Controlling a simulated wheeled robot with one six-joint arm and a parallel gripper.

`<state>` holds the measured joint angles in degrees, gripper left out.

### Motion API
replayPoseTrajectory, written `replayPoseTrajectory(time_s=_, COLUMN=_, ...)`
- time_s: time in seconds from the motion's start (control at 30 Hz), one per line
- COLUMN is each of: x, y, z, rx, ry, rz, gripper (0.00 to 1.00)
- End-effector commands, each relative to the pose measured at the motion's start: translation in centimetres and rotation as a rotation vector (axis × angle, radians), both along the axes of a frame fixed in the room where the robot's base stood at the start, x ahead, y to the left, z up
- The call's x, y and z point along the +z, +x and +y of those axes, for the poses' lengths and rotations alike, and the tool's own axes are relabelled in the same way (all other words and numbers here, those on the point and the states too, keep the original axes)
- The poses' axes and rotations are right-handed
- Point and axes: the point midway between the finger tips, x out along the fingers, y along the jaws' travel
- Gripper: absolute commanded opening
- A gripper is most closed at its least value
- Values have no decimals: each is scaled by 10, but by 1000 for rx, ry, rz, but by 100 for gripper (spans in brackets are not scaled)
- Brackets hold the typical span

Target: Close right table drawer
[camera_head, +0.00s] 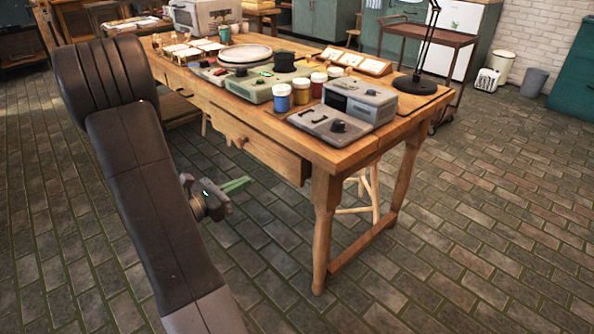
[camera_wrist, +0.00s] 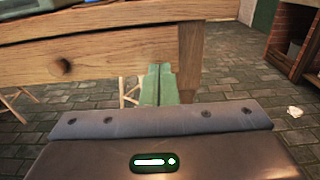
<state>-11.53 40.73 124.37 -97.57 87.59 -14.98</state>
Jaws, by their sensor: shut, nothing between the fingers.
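The wooden table (camera_head: 372,150) has a right drawer (camera_head: 268,152) with a small round knob (camera_head: 241,142). Its front looks nearly flush with the table; I cannot tell whether a small gap remains. In the wrist view the drawer front (camera_wrist: 110,62) fills the upper left, with its dark knob (camera_wrist: 62,67) left of my fingers. My gripper (camera_head: 237,185) has green fingers pressed together and empty, in front of the drawer and lower than its knob in the head view. In the wrist view my gripper (camera_wrist: 159,72) overlaps the drawer front's lower right end, beside the table leg (camera_wrist: 190,62). Contact cannot be told.
The tabletop holds paint jars (camera_head: 281,97), a grey box device (camera_head: 358,101), a flat grey device (camera_head: 328,125) and a black lamp (camera_head: 416,85). A stool (camera_head: 368,188) stands under the table. The brick floor (camera_head: 470,240) at right is clear.

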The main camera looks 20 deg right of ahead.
Motion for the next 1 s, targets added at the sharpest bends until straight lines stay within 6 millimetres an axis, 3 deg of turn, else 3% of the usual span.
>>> replayPoseTrajectory(time_s=0.27, x=0, y=4, z=-14, rx=6, ry=-6, rz=-9, gripper=0)
replayPoseTrajectory(time_s=1.0, x=-1, y=39, z=-111, rx=5, ry=-6, rz=-7, gripper=0)
